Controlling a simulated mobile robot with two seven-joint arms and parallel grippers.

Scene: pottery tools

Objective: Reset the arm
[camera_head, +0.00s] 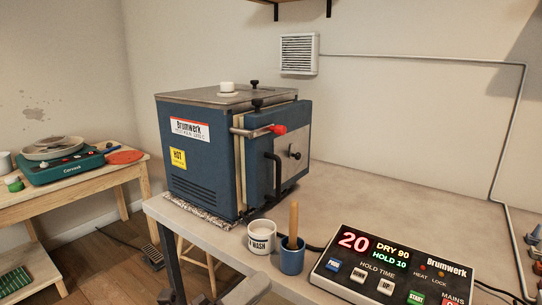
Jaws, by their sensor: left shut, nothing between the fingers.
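My left gripper (256,284) shows only in part, as a grey shape at the bottom edge, in front of the worktable's near edge. It is shut and empty, apart from the cup and mug. Most of it and its arm are out of the picture. My right gripper is not in view.
A blue kiln (220,150) with its door shut stands on the grey worktable (345,195). A white cup (261,240), a blue mug (291,260) with a wooden handle and a control box (390,270) reading 20 stand in front. A wooden side table (80,190) is at left.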

